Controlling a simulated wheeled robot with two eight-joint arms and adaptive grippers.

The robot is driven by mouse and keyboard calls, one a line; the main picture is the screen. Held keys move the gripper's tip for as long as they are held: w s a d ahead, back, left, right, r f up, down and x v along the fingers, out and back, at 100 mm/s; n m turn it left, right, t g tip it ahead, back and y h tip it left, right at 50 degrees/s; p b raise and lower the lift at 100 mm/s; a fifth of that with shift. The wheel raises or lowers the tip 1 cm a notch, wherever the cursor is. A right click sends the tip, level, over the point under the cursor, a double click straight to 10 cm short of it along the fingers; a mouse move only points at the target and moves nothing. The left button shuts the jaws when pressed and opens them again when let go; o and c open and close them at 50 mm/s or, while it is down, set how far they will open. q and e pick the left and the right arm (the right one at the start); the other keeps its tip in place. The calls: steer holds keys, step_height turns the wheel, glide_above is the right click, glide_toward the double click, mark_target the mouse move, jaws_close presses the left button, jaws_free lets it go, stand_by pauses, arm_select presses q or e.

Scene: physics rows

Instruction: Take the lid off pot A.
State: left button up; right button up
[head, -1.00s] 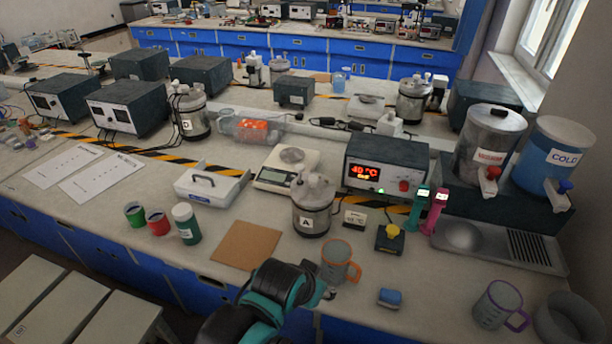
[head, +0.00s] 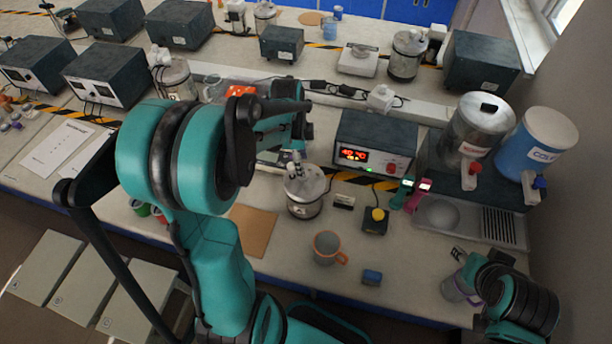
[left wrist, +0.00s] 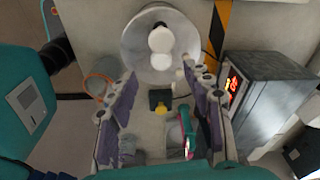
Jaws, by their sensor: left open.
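Pot A (head: 304,208) is a steel pot standing upright on the bench, left of the display box. Its lid (head: 311,186) sits on top and shows from above in the left wrist view as a pale disc (left wrist: 135,48) with a whitish knob (left wrist: 160,40). My left gripper (head: 297,156) is just above the lid, open and empty. In the left wrist view its two fingers (left wrist: 160,78) are spread, pointing toward the lid. My right gripper (head: 459,256) is at the lower right by the purple-handled mug (head: 455,288); its jaws are too small to read.
The display box (head: 374,143) stands right of the pot. An orange-handled mug (head: 327,247), yellow-button box (head: 375,220) and blue block (head: 372,277) are in front. A brown board (head: 255,232) lies to the left. Hot (head: 476,133) and cold (head: 537,148) dispensers stand at right.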

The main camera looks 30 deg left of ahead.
mark_target(305, 180)
arm_select(q)
steer(key=f, duration=0.4)
steer(key=f+b, duration=0.1)
steer(key=shift+w+d+f, duration=0.25)
steer(key=shift+f, duration=0.15)
jaws_close()
